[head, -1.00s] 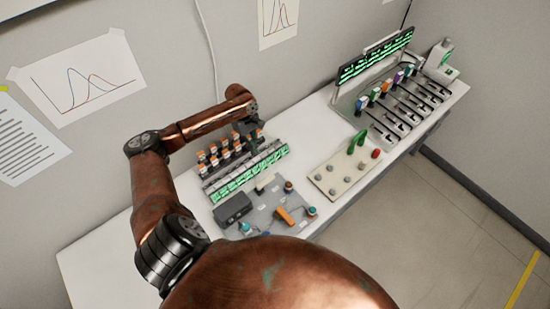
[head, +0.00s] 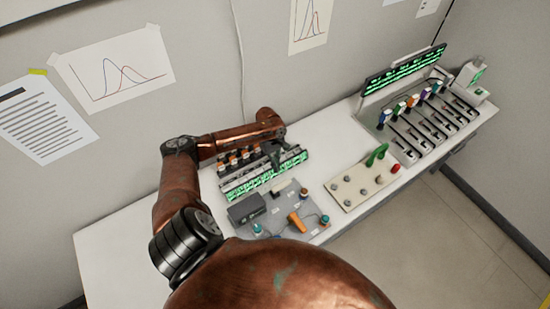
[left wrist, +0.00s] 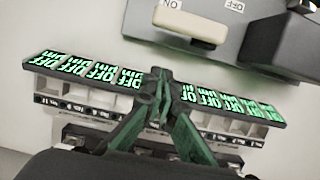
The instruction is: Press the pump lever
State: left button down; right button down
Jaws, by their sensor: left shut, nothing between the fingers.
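A grey panel (head: 274,229) on the table carries an orange lever (head: 297,222), a black box (head: 247,209) and a small pale lever (head: 281,189). The frames do not tell which one is the pump lever. In the left wrist view the pale lever (left wrist: 190,27) lies near the top, between ON and OFF marks. My left gripper (head: 277,163) is shut and empty above the green display strip (head: 262,177), behind the panel. Its green fingertips (left wrist: 158,86) meet in front of the strip in the left wrist view, apart from the pale lever. My right gripper is out of view.
A rack of orange-and-white capped vials (head: 240,158) stands behind the strip, partly hidden by my arm. A beige board (head: 362,186) with knobs, green levers and a red button is to the right. Slotted tracks with a screen (head: 404,68) stand farther right.

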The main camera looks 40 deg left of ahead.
aim_at(282, 187)
pick_arm(q)
jog(key=d, duration=0.1)
jog(key=d+p, duration=0.1)
jog(key=s+d+f, duration=0.1)
jog(key=d, duration=0.1)
jog(key=shift+s, duration=0.1)
jog(key=shift+d, duration=0.15)
